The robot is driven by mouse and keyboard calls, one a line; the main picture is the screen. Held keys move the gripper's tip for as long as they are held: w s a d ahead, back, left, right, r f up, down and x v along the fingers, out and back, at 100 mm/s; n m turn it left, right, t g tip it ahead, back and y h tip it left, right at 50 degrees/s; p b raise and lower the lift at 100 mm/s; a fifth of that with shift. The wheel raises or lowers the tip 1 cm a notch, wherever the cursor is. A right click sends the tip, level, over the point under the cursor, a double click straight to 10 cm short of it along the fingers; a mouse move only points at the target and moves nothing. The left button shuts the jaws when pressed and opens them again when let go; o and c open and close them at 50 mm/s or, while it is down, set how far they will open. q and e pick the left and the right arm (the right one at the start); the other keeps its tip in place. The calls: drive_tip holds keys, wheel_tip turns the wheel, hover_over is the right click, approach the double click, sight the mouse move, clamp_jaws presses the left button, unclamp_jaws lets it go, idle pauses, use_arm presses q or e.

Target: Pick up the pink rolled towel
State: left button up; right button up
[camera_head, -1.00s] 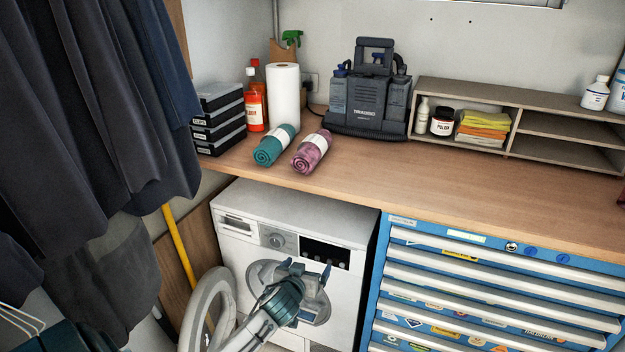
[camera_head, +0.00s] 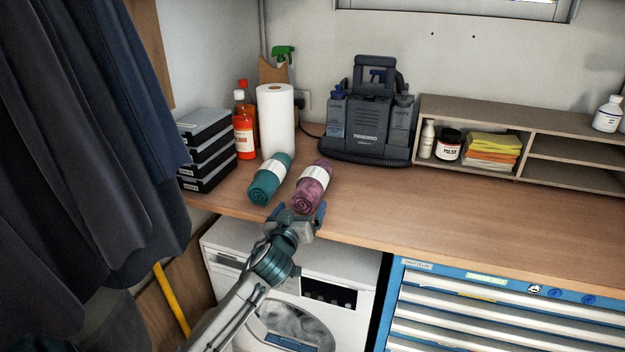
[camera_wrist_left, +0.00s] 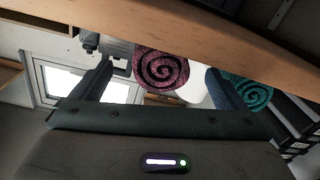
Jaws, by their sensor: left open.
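The pink rolled towel (camera_head: 313,187), with a white band, lies on the wooden counter next to a teal rolled towel (camera_head: 269,180). My left gripper (camera_head: 296,214) is open at the counter's front edge, just in front of the pink towel's near end. In the left wrist view the pink towel's spiral end (camera_wrist_left: 161,70) shows between the two open fingers (camera_wrist_left: 165,90), and the teal towel (camera_wrist_left: 245,90) shows beside the right-hand finger. I cannot tell whether the fingers touch the pink towel. My right gripper is not in view.
A white paper roll (camera_head: 276,122), red-orange bottles (camera_head: 244,135) and stacked black cases (camera_head: 206,150) stand behind and left. A dark grey machine (camera_head: 368,120) stands behind the towels. The counter (camera_head: 430,215) is clear to the right. Dark clothes (camera_head: 80,130) hang at left.

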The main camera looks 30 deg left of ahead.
sight(306, 194)
use_arm(q)
drive_tip(key=shift+x, duration=0.85)
drive_tip(key=shift+w+a+r+p, duration=0.15)
drive_tip(key=shift+a+p, duration=0.1)
drive_tip(key=shift+p, duration=0.25)
drive_tip(key=p+x, duration=0.2)
drive_tip(key=x, duration=0.2)
drive_tip(key=shift+r, duration=0.15)
drive_tip(key=shift+w+a+p, duration=0.1)
drive_tip(key=shift+w+p, duration=0.15)
drive_tip(key=shift+p, duration=0.05)
drive_tip(key=shift+s, duration=0.1)
drive_tip(key=shift+c, duration=0.2)
drive_tip(key=c, duration=1.1)
